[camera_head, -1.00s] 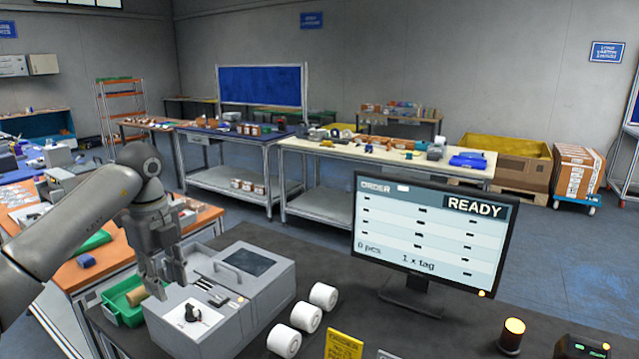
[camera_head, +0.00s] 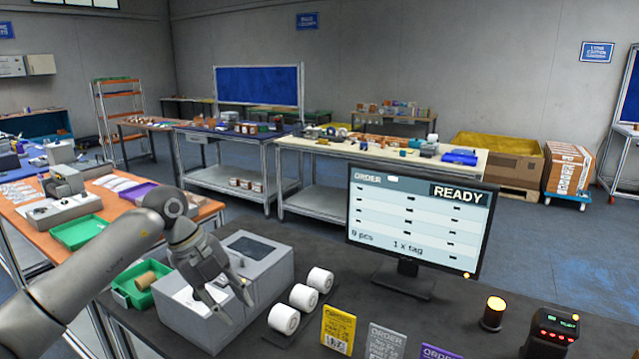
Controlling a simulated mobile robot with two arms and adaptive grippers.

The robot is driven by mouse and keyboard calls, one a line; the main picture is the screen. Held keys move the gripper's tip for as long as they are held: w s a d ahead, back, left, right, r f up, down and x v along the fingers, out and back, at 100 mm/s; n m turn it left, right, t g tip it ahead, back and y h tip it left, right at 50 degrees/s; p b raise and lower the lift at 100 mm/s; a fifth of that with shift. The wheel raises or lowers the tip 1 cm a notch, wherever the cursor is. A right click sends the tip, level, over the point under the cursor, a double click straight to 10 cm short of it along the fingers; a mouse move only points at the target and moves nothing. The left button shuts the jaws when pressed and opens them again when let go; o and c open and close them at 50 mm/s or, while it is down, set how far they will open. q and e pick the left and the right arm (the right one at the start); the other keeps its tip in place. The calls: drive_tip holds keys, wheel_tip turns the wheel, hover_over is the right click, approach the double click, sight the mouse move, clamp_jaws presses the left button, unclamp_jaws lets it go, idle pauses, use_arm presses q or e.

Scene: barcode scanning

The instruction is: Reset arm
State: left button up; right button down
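My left arm comes in from the left edge. Its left gripper (camera_head: 236,309) hangs over the grey box-shaped machine (camera_head: 262,262) on the dark bench, with its fingers pointing down and right. The fingertips are apart with nothing seen between them, and they hide part of the machine's top. My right gripper is not in view. The monitor (camera_head: 418,222) on the bench reads READY, 0 pcs and 1 x tag.
Several white rolls (camera_head: 303,297) stand right of the machine. A green bin (camera_head: 140,285) with a brown roll is at its left. Order cards (camera_head: 338,330), an amber light (camera_head: 493,312) and a dark device (camera_head: 550,332) line the front. Bare bench (camera_head: 400,308) lies between.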

use_arm(q)
drive_tip(key=s+d+m+h, duration=0.35)
drive_tip(key=d+h, duration=0.45)
drive_tip(key=d, duration=0.9)
drive_tip(key=s+d+r+n+t+h, duration=0.35)
drive_tip(key=r+n+t+h, duration=0.2)
drive_tip(key=r+h, duration=0.2)
drive_tip(key=w+a+f+n+t+y, duration=0.2)
drive_tip(key=w+a+n+t+y, duration=0.2)
drive_tip(key=a+n+t+y, duration=0.75)
drive_tip(key=s+a+f+n+g+y, duration=0.1)
drive_tip(key=s+a+f+n+y, duration=0.25)
drive_tip(key=f+n, duration=0.3)
drive_tip(key=s+a+f+n+g+y, duration=0.1)
drive_tip(key=s+a+f+n+y, duration=0.1)
drive_tip(key=a+f+n+y, duration=0.45)
drive_tip(key=s+a+f+m+g+h, duration=0.1)
drive_tip(key=s+f+g, duration=0.5)
drive_tip(key=s+f, duration=0.5)
drive_tip(key=s+a+f+g+h, duration=0.1)
drive_tip(key=s+f+g, duration=0.55)
drive_tip(key=s, duration=0.85)
wheel_tip(320, 180, down, 26)
drive_tip(key=s+g, duration=0.1)
drive_tip(key=s, duration=0.1)
drive_tip(key=s+a+f+g, duration=0.1)
drive_tip(key=s+a+f, duration=0.2)
drive_tip(key=s+f, duration=1.3)
drive_tip(key=shift+s+a, duration=0.15)
drive_tip(key=shift+s, duration=0.15)
